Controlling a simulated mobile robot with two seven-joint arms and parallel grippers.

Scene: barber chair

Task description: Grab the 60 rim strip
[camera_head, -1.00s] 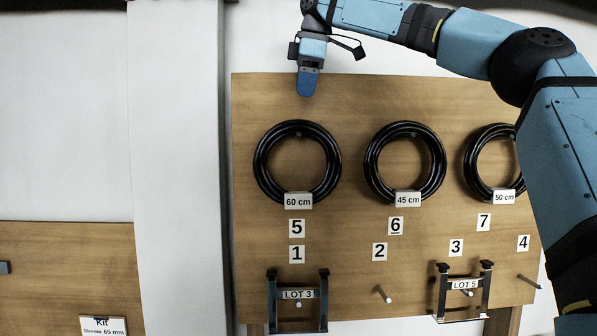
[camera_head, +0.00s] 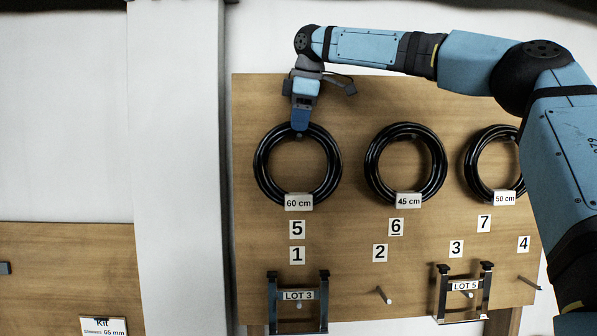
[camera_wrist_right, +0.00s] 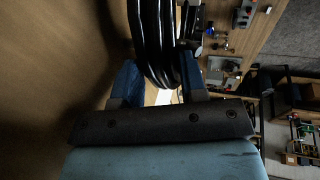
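The 60 cm rim strip (camera_head: 262,170) is a black coiled ring with a "60 cm" tag, hung on the wooden board above label 5. My right gripper (camera_head: 300,124) points down at the top of this coil. In the right wrist view, the black strands (camera_wrist_right: 160,50) pass between the two blue fingers of my right gripper (camera_wrist_right: 160,85). The fingers are spread, one on each side of the strands; a firm grip does not show. My left gripper is not in view.
The 45 cm coil (camera_head: 372,165) and 50 cm coil (camera_head: 478,165) hang to the right on the same board (camera_head: 340,100). Below are LOT 3 (camera_head: 298,295) and LOT 5 (camera_head: 464,285) racks and bare pegs. A white pillar (camera_head: 178,170) stands left of the board.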

